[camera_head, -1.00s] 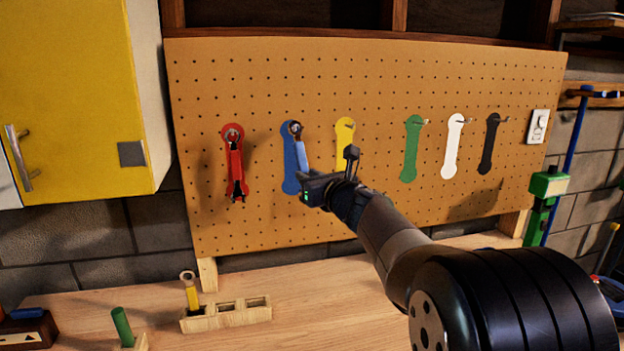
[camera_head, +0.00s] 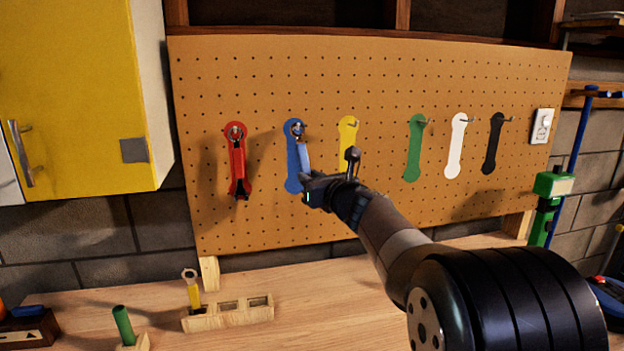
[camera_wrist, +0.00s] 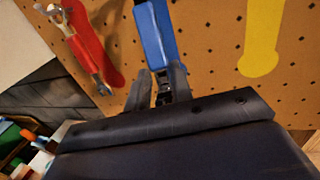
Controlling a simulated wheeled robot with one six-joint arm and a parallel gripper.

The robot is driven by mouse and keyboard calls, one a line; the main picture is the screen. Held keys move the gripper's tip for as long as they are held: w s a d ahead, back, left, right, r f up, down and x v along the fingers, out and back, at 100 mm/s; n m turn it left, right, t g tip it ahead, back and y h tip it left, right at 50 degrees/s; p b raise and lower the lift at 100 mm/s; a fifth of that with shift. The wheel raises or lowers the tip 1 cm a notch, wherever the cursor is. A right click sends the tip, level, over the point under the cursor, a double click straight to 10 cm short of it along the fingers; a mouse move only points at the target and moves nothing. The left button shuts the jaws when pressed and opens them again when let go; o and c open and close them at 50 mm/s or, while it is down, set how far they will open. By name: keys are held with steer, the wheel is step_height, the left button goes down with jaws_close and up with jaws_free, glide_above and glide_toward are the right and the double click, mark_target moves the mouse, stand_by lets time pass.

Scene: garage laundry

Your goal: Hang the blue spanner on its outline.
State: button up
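The blue spanner (camera_head: 304,155) is upright against the pegboard, in front of its blue outline (camera_head: 292,172) and slightly to its right at the lower end. Its ring end (camera_head: 295,128) is at the peg over the outline; the ring appears to be around the peg, but the depth is hard to tell. My gripper (camera_head: 311,181) is at the lower end of the handle. In the wrist view the blue handle (camera_wrist: 155,30) runs down between the two fingertips (camera_wrist: 161,78), which appear shut on it. The fingers hide the handle's lower tip.
A red spanner (camera_head: 238,165) hangs on the red outline to the left. Yellow (camera_head: 348,133), green (camera_head: 414,150), white (camera_head: 455,150) and black (camera_head: 493,145) outlines to the right are empty. A wooden rack (camera_head: 230,314) on the bench holds a yellow-handled spanner (camera_head: 193,290).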

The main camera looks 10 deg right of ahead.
steer(key=o, duration=0.5)
steer(key=shift+o, duration=0.2)
steer(key=shift+s, duration=0.1)
steer(key=b+v, duration=0.1)
steer(key=v, duration=0.9)
steer(key=shift+s, duration=0.3)
